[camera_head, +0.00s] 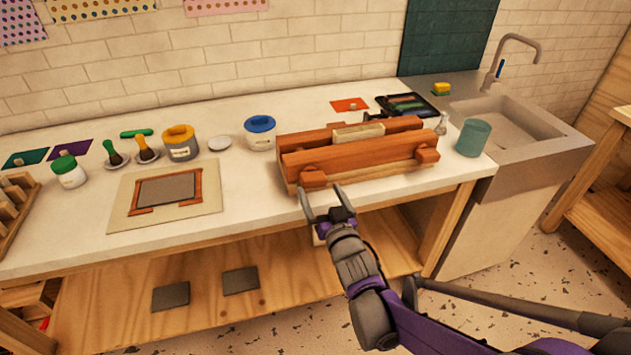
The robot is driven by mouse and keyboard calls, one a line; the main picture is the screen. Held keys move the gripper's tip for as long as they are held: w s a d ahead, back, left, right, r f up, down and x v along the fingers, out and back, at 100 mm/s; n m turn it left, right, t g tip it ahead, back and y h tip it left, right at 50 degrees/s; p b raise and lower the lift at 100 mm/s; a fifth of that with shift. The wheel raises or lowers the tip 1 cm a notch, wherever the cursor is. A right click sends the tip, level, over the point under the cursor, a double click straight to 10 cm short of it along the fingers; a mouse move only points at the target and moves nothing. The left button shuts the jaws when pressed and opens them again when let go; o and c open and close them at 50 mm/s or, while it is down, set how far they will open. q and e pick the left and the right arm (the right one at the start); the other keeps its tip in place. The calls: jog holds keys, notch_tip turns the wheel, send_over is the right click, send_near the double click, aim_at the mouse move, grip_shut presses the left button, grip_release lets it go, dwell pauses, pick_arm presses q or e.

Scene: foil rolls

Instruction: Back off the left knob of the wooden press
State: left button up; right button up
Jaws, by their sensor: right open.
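The wooden press (355,157) stands on the white countertop, right of the middle, with reddish-brown beams. Its left knob (313,177) sits at the front left end and its right knob (427,155) at the front right end. A pale block (358,132) shows at the top of the press, towards the back. My right gripper (322,192) is open and empty in front of the left knob. Its fingers point up towards the knob, one on the left and one on the right. I cannot tell whether they touch it. My left gripper is not in view.
A teal cup (473,138) stands right of the press, near the sink (505,125). A framed plate on a board (190,217) lies farther left. The counter between board and press is clear.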

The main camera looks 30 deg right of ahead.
jog(key=v, duration=0.4)
jog(key=shift+s, duration=0.25)
jog(key=shift+a, duration=0.1)
